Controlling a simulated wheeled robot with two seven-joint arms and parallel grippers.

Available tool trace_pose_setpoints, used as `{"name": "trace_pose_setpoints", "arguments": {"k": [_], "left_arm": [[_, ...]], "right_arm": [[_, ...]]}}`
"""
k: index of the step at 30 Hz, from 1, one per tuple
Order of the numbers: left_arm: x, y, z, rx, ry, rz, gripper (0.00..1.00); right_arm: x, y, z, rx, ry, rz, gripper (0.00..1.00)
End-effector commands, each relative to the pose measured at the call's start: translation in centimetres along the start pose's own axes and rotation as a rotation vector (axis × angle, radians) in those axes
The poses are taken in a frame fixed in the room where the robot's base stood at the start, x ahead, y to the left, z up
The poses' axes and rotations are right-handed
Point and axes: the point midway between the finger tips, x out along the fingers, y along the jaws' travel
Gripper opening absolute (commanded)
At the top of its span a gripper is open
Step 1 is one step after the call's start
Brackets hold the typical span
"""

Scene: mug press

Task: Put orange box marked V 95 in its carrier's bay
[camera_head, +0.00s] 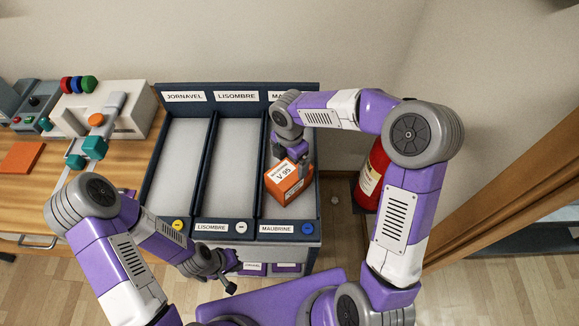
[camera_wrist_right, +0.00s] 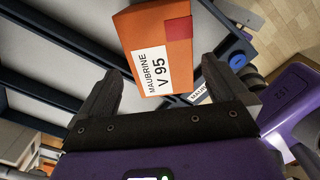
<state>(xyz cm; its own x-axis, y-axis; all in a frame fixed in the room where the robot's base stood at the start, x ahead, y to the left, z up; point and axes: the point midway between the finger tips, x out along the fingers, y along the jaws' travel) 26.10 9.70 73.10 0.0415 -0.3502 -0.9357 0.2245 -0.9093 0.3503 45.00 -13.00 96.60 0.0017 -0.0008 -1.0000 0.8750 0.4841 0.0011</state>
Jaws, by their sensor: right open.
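The orange box (camera_head: 288,182) has a white label reading MAUBRINE V 95. In the head view it appears inside the right-hand bay, whose front plate reads MAUBRINE (camera_head: 277,229). My right gripper (camera_head: 292,158) is just behind and above it. In the right wrist view the box (camera_wrist_right: 180,50) shows beyond and between the spread fingers (camera_wrist_right: 160,88) of my right gripper, with a gap on each side. The gripper is open and not closed on the box. My left gripper (camera_head: 234,275) hangs empty in front of the bays, its fingers apart.
The left bay (camera_head: 180,160) and the LISOMBRE bay (camera_head: 234,165) are empty. Dark dividers separate the bays. A red extinguisher (camera_head: 372,175) stands right of the rack. A wooden bench (camera_head: 40,190) with a press-like device (camera_head: 105,110) is at left.

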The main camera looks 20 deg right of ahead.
Motion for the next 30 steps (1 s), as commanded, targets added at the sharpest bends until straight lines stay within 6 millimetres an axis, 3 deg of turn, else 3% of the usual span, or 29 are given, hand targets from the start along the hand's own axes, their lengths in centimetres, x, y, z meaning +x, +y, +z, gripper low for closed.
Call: {"name": "trace_pose_setpoints", "arguments": {"k": [3,9,30], "left_arm": [[-0.6,0.2,0.0,0.000,0.000,0.000,0.00],[-1.0,0.4,0.0,0.000,0.000,0.000,0.00],[-1.4,0.5,0.1,0.000,0.000,0.000,0.00]], "right_arm": [[-2.6,0.1,0.0,0.000,-0.001,0.004,1.00],[-4.8,0.0,0.0,0.001,0.000,0.001,1.00],[-5.5,0.0,0.0,0.000,0.001,0.000,1.00]]}}
